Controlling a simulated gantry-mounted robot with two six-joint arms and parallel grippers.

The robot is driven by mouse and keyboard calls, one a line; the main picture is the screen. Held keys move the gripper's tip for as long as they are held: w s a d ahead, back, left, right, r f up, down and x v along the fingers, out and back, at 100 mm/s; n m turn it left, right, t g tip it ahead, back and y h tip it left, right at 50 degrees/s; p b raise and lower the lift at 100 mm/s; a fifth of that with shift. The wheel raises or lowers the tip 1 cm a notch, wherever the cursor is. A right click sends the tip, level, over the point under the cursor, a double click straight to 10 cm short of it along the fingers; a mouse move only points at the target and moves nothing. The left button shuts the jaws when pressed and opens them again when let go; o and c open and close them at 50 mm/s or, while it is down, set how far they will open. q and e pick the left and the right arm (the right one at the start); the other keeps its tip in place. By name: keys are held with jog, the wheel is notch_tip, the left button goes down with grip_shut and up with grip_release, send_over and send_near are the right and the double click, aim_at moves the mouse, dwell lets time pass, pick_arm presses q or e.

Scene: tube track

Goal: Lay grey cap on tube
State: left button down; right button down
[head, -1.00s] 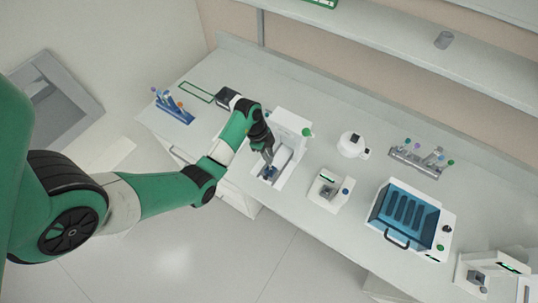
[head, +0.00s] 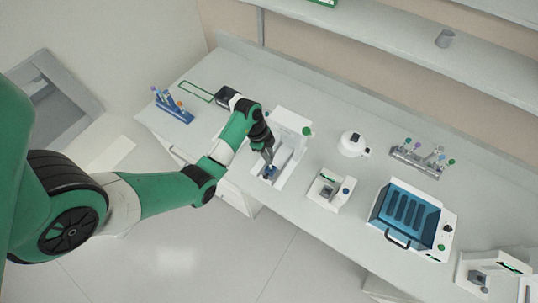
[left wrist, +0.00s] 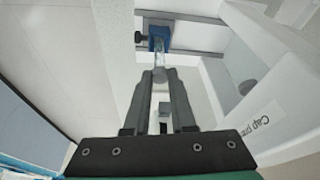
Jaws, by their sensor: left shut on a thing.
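My left gripper (head: 268,158) reaches into the white cap press (head: 291,130). In the left wrist view its fingers (left wrist: 160,82) are shut on a small grey cap (left wrist: 160,74) at their tips. A clear tube (left wrist: 160,58) stands in a blue holder (left wrist: 159,36) just beyond the cap. In that view the cap overlaps the near end of the tube; I cannot tell whether they touch. The blue holder also shows in the head view (head: 270,172), just below the fingertips. My right gripper is not in view.
The press's white body (left wrist: 285,85) stands close on the right of the fingers. A blue tube rack (head: 174,107) is at the left, a grey rack (head: 415,160) at the right. A small white device (head: 329,190) and a blue-lidded machine (head: 408,215) stand to the right.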

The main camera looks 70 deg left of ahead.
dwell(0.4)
pick_arm(q)
jog(key=c, duration=0.7)
grip_release()
jog(key=p+v, duration=0.6)
jog(key=v, duration=0.5)
jog(key=shift+a+r+p, duration=0.1)
jog(key=shift+r+p, duration=0.2)
jog(key=shift+p, duration=0.05)
jog(key=shift+f, duration=0.1)
